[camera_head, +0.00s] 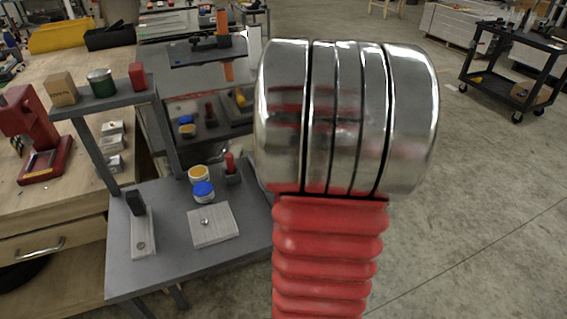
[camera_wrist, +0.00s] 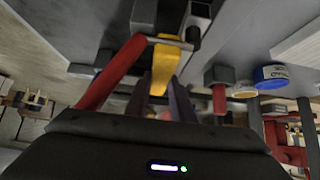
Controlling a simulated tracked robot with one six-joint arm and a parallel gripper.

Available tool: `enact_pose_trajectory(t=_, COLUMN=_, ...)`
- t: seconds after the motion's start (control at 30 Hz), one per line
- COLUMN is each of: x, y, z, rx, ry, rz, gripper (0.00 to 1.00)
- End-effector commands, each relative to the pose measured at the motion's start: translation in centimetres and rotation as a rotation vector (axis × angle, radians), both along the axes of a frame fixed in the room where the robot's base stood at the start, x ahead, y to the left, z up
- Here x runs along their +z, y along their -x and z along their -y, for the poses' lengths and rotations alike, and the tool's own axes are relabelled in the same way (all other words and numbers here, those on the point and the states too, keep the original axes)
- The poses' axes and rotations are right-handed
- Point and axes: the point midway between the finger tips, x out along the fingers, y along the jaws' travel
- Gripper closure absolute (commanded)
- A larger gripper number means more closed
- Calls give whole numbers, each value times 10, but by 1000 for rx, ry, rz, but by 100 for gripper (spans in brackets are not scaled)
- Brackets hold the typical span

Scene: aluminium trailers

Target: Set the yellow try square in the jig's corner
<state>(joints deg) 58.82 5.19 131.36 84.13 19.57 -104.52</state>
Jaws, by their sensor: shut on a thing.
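The yellow try square (camera_wrist: 162,66) is between the two dark fingers of my gripper (camera_wrist: 165,95) in the wrist view. My gripper is shut on it. Grey and black blocks (camera_wrist: 198,18) stand just beyond the square's far end on a grey surface; I cannot tell whether they form the jig's corner or whether the square touches them. In the head view my arm's red and metal parts block the middle, and neither my gripper nor the jig can be made out there.
On the grey bench (camera_head: 180,265) are a pale square plate (camera_head: 213,224), a blue-lidded jar (camera_head: 204,191), an orange-lidded jar (camera_head: 198,173) and a red-handled tool (camera_head: 231,168). A shelf (camera_head: 112,97) with small containers rises behind. A black cart (camera_head: 510,65) stands far right; the floor between is open.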

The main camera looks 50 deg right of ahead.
Motion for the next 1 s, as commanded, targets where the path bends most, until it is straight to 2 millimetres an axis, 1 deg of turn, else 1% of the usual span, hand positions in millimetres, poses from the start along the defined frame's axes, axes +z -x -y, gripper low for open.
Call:
enact_pose_trajectory(t=0.67, x=-12, y=0, z=0, rx=1, ry=1, rz=1, gripper=100)
enact_pose_trajectory(t=0.7, x=-12, y=0, z=0, rx=1, ry=0, rz=0, gripper=78)
enact_pose_trajectory(t=0.93, x=-12, y=0, z=0, rx=1, ry=0, rz=0, gripper=62)
enact_pose_trajectory(t=1.0, x=-12, y=0, z=0, rx=1, ry=0, rz=0, gripper=60)
